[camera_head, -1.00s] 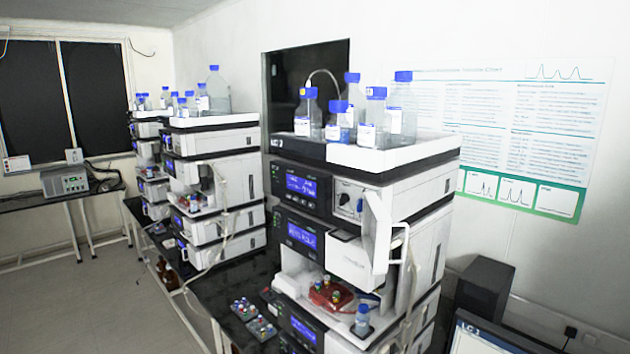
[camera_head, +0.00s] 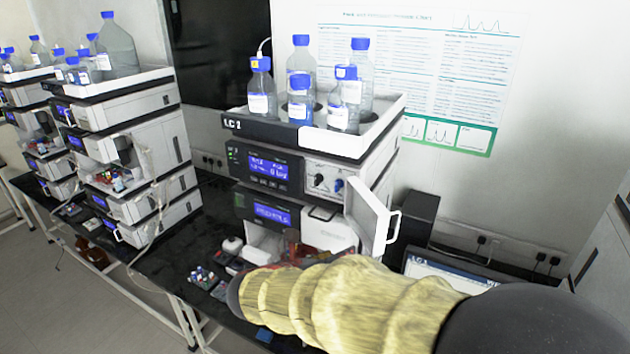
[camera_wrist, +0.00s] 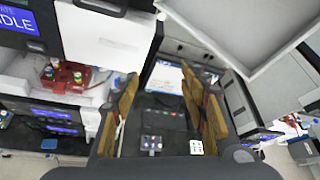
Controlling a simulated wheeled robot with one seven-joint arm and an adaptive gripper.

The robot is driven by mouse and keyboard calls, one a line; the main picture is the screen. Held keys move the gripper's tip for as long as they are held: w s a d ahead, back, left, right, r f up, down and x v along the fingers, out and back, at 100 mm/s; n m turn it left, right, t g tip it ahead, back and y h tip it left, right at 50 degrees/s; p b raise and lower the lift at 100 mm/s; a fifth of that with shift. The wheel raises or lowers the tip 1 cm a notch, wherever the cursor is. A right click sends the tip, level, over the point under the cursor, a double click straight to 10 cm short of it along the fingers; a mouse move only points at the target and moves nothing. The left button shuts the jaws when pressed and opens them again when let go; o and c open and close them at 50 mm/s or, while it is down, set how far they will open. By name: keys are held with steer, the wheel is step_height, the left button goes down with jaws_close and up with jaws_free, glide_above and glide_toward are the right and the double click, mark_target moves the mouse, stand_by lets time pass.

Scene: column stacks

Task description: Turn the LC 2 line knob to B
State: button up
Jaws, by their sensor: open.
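A column stack (camera_head: 258,128) stands in the middle of the head view, its tray labelled LC with a digit I cannot read surely. Its upper module has a pale panel with a dark knob (camera_head: 319,181) and a blue knob (camera_head: 338,185); their markings and settings are too small to read. A white door (camera_head: 368,218) with a handle stands open to the right of the panel. My yellow-sleeved arm crosses the lower head view, below the knobs. My gripper (camera_wrist: 160,82) shows in the wrist view, open and empty, right of a stack front. No knob shows there.
Several blue-capped bottles (camera_head: 300,95) stand on top of the stack. More stacks (camera_head: 130,150) are at left. A red vial holder (camera_wrist: 65,76) sits in the stack's opening. A black box (camera_head: 410,220) and a monitor (camera_head: 440,272) are at right.

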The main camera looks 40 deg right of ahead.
steer(key=w+r+n+t+h+p, duration=0.1)
steer(key=w+r+n+t+h, duration=0.1)
steer(key=w+r+n, duration=0.3)
steer(key=n+t+h, duration=0.2)
steer(key=n, duration=0.8)
glide_toward(336, 188)
steer(key=d, duration=0.1)
steer(key=x, duration=0.2)
steer(key=p+x, duration=0.1)
steer(key=x, duration=0.4)
steer(key=shift+w+d+r+p, duration=0.1)
steer(key=shift+w+d+p, duration=0.05)
steer(key=shift+w+p, duration=0.2)
steer(key=c, duration=0.3)
steer(key=c, duration=0.8)
jaws_close()
